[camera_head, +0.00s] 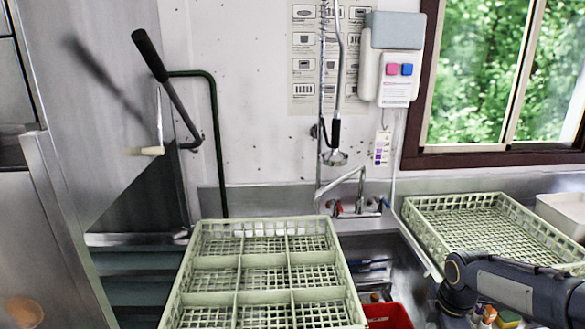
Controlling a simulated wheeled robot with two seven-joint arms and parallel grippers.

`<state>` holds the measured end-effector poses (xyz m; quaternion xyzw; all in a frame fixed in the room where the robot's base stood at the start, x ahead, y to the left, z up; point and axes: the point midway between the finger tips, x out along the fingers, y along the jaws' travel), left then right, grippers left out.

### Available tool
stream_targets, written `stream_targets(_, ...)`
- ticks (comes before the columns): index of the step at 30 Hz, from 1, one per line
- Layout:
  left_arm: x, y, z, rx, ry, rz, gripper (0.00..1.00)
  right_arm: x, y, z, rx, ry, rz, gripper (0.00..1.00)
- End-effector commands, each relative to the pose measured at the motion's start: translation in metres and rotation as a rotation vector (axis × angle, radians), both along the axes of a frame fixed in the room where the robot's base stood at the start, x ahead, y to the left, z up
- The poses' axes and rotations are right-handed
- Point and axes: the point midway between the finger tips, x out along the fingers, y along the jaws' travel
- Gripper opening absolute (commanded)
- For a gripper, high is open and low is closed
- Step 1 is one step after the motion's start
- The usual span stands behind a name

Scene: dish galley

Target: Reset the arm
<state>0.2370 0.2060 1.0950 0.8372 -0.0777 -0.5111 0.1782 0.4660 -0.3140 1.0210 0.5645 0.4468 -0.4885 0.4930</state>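My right arm comes in from the lower right corner in the head view. Its dark links, with a light grey panel and a round joint, bend downward near the right dish rack (440,248). No fingers of my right gripper show. My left arm and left gripper are out of view. I see nothing held.
A pale green divided rack (239,290) stands at front centre, empty. A red container (388,316) and small items are beside it, low in the sink (395,262). A faucet (345,192) and hanging sprayer (335,157) rise behind. A black-handled lever (148,54) juts out left.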

Motion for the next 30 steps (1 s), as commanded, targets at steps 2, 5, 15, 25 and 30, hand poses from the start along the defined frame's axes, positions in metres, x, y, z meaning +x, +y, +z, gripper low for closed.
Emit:
stream_targets(2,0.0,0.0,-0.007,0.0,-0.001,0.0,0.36,-0.009,0.003,0.004,0.013,-0.015,-0.061,0.28)
stream_targets(5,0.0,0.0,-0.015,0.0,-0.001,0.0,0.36,-0.024,0.008,0.01,0.037,-0.032,-0.16,0.28)
stream_targets(15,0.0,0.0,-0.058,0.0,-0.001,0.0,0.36,-0.114,0.044,0.018,0.246,-0.106,-0.72,0.28)
stream_targets(25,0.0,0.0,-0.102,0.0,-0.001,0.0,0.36,-0.215,0.097,-0.022,0.646,-0.049,-1.386,0.28)
stream_targets(30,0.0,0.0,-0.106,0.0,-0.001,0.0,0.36,-0.229,0.107,-0.031,0.725,-0.01,-1.501,0.28)
